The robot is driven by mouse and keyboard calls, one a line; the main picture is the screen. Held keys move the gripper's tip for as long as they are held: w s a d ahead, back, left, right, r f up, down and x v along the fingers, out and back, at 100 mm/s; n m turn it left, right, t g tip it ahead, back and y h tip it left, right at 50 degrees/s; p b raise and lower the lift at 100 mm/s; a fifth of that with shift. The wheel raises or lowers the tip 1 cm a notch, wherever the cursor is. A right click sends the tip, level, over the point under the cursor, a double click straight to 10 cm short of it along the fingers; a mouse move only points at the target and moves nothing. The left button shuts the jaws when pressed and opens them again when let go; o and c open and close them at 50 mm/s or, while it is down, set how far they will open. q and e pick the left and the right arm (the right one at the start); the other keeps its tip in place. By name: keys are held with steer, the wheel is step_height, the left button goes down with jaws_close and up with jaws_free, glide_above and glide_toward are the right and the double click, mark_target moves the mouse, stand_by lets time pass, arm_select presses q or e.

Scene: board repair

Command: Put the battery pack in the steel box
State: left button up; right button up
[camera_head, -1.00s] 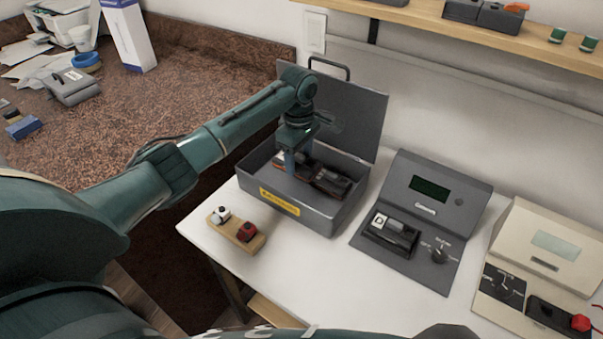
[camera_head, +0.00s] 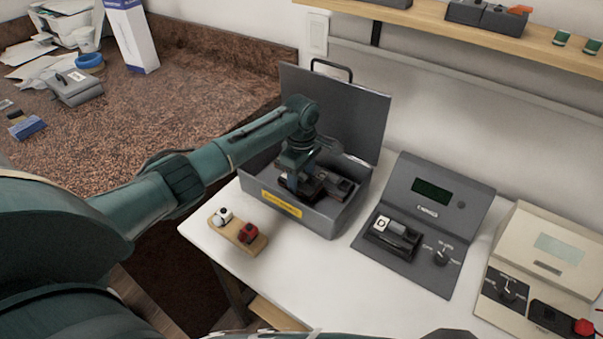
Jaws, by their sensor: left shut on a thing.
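The steel box (camera_head: 330,220) is a grey open box with a yellow label on its front, standing on the white table with its lid raised behind. My left gripper (camera_head: 297,188) points down inside the box, below its rim, and is shut on a dark battery pack (camera_head: 316,187). The pack is partly hidden by the gripper and the box's front wall; I cannot tell whether it touches the box floor. Other dark items (camera_head: 340,188) show to its right in the box. My right gripper is not in view.
A grey tester (camera_head: 440,205) holding a dark block (camera_head: 392,234) stands right of the box. A beige device (camera_head: 545,250) is farther right. A wooden strip with a white and a red knob (camera_head: 238,234) lies in front. A shelf (camera_head: 480,35) hangs above.

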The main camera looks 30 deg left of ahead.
mark_target(302, 174)
arm_select(q)
steer(key=shift+f, duration=0.15)
steer(key=o, duration=1.3)
step_height(302, 174, up, 13)
steer(key=shift+r, duration=0.1)
